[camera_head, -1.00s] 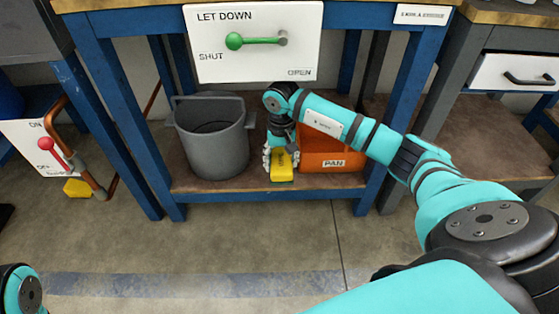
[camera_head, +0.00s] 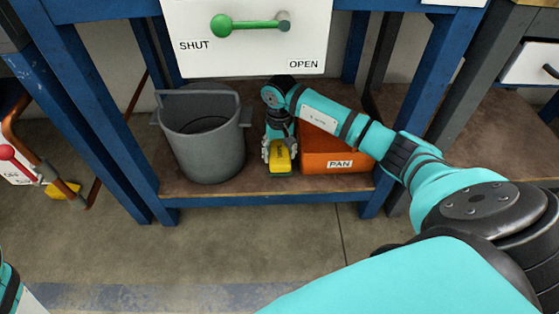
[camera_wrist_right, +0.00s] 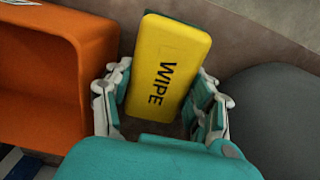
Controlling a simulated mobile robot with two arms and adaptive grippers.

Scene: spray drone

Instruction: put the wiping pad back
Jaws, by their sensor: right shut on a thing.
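The yellow wiping pad (camera_head: 281,155), with a green underside, is at the lower shelf (camera_head: 225,190) between the grey bucket and the orange pan. In the right wrist view the pad (camera_wrist_right: 165,68) shows the word WIPE and lies between the two fingers. My right gripper (camera_head: 279,157) points down and is shut on the pad; in the wrist view its fingers (camera_wrist_right: 162,98) flank the pad's sides. I cannot tell if the pad's underside touches the shelf. My left gripper is out of view; only a bit of my left arm shows at the lower left.
The grey bucket (camera_head: 205,140) stands left of the pad, and the orange box marked PAN (camera_head: 338,158) stands close on the right. A white panel with a green lever (camera_head: 250,24) hangs above. Blue table legs (camera_head: 107,125) bound the shelf.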

